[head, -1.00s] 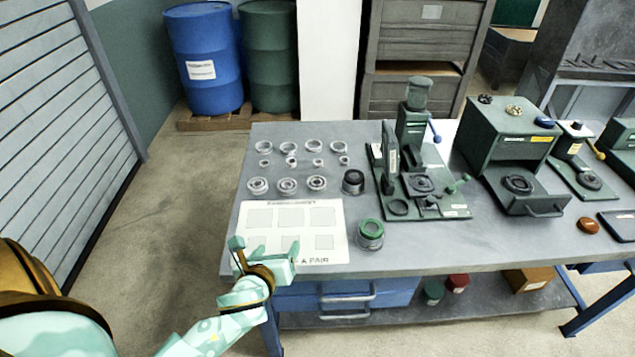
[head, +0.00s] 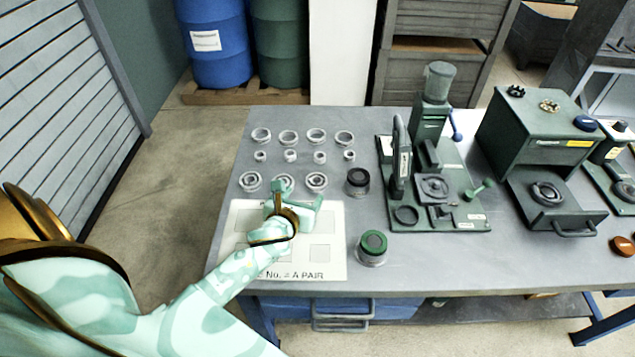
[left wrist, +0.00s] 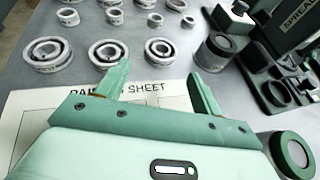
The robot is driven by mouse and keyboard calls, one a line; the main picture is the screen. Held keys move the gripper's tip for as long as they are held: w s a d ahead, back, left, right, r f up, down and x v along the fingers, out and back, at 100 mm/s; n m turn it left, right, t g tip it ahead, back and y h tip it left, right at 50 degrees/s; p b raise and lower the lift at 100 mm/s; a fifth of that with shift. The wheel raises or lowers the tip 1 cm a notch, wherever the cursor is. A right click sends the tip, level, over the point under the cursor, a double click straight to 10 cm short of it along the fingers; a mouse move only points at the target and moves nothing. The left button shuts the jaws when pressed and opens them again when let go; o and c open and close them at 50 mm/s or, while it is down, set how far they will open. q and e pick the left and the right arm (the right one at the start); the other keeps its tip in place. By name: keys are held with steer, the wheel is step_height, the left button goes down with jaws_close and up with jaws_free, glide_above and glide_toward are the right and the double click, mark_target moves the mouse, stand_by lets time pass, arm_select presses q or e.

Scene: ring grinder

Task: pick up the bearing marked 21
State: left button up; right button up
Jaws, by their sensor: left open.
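Three bearings stand in the front row on the bench, each an outer ring around an inner ring: a left bearing (head: 250,181), a middle bearing (head: 283,181) and a right bearing (head: 316,181). They also show in the left wrist view as left (left wrist: 45,54), middle (left wrist: 109,52) and right (left wrist: 163,51). Their rims carry small marks, too small to read, so I cannot tell which is 21. My left gripper (head: 296,199) is open and empty over the top of the pairing sheet, just in front of the middle and right bearings. Its fingers (left wrist: 158,80) point toward them.
Larger rings (head: 288,137) and smaller rings (head: 291,156) stand in rows behind. A black-topped jar (head: 358,181) is right of the bearings; a green-topped jar (head: 372,247) stands right of the pairing sheet (head: 330,266). A green press (head: 428,130) stands farther right.

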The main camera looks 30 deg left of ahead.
arm_select(q)
glide_toward(318, 179)
steer(key=shift+a+b+x, duration=0.2)
steer(key=shift+b+x, duration=0.2)
steer(key=shift+x, duration=0.5)
steer(key=b+x, duration=0.2)
steer(key=x, duration=0.3)
steer(key=shift+w+d+f, duration=0.15)
steer(key=shift+w, duration=0.05)
steer(key=shift+s, duration=0.15)
steer(key=c, duration=0.9)
